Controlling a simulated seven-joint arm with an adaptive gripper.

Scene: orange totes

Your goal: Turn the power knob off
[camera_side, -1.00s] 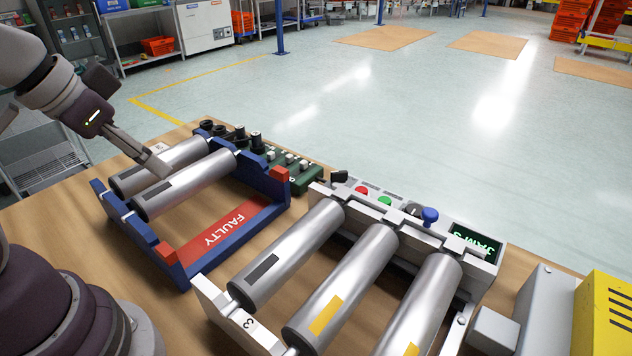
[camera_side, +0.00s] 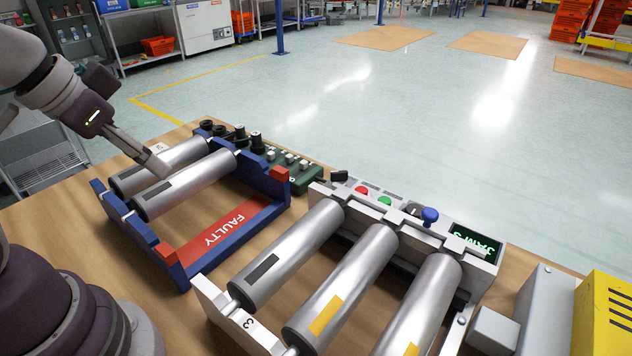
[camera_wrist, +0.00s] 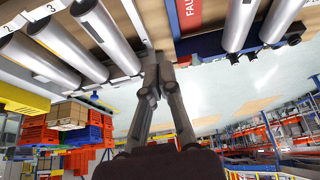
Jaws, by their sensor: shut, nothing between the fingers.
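The white control panel (camera_side: 460,262) runs along the far end of the white roller frame. It carries a black knob (camera_side: 339,177) at its left end, a red button (camera_side: 361,190), a green button (camera_side: 384,201), a dark round part (camera_side: 413,210) and a blue knob (camera_side: 430,215). I cannot read which is the power knob or its setting. My gripper (camera_side: 158,168) is shut and empty. In the side view it appears in front of or above the silver rollers of the blue frame, left of and apart from the panel. Its fingers (camera_wrist: 157,68) point upward in the wrist view.
The blue frame (camera_side: 170,262) marked FAULTY holds two rollers. Three rollers lie in the white frame (camera_side: 215,310). A yellow and grey unit (camera_side: 600,315) stands at the right. Bare wooden table shows between the frames.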

